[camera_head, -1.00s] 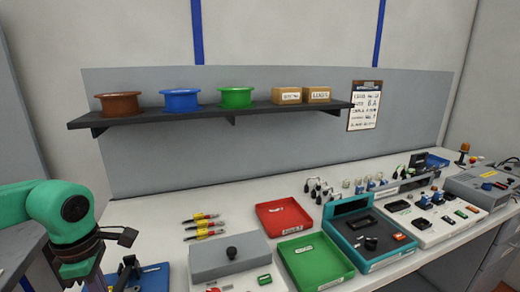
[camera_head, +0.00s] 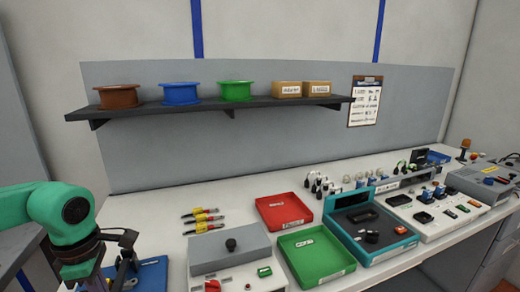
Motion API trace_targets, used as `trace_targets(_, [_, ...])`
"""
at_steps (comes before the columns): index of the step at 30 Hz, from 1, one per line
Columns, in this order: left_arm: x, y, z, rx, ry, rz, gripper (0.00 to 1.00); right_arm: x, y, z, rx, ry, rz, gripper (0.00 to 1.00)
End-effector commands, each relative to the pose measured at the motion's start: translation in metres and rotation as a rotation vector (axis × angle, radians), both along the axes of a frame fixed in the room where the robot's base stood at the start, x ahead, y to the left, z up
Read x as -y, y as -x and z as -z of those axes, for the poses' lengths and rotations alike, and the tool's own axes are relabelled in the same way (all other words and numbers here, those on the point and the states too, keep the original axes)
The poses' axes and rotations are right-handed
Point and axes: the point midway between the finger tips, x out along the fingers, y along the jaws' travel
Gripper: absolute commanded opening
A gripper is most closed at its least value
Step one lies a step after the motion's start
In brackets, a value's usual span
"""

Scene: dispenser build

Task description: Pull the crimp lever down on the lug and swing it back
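A dark crimp tool (camera_head: 125,266) stands on a blue base (camera_head: 152,274) at the lower left, partly cut off by the frame's bottom edge. Its upright dark part is probably the lever, but it is too small to be sure. The lug cannot be made out. My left arm comes in from the left, beside the tool, with its green wrist pointing down. Its fingertips are below the frame, so I cannot see whether they touch the lever. My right gripper is out of view.
A grey box with a black knob (camera_head: 231,244) stands right of the crimp tool. Beyond it are a red tray (camera_head: 285,222), a green tray (camera_head: 320,266) and a teal-edged tray (camera_head: 391,252). Spools stand on a shelf (camera_head: 215,107).

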Motion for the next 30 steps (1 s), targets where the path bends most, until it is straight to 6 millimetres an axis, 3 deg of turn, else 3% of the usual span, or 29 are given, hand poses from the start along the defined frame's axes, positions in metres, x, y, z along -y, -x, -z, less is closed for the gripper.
trace_targets(16, [-0.001, -0.001, 0.019, 0.002, -0.001, -0.001, 0.00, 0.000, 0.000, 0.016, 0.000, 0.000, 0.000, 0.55])
trace_targets(25, [-0.001, -0.001, 0.015, 0.003, -0.001, -0.001, 0.00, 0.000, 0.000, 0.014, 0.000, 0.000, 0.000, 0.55])
trace_targets(30, [-0.001, -0.001, -0.004, 0.003, -0.002, -0.001, 0.00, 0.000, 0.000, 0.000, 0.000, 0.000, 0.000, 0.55])
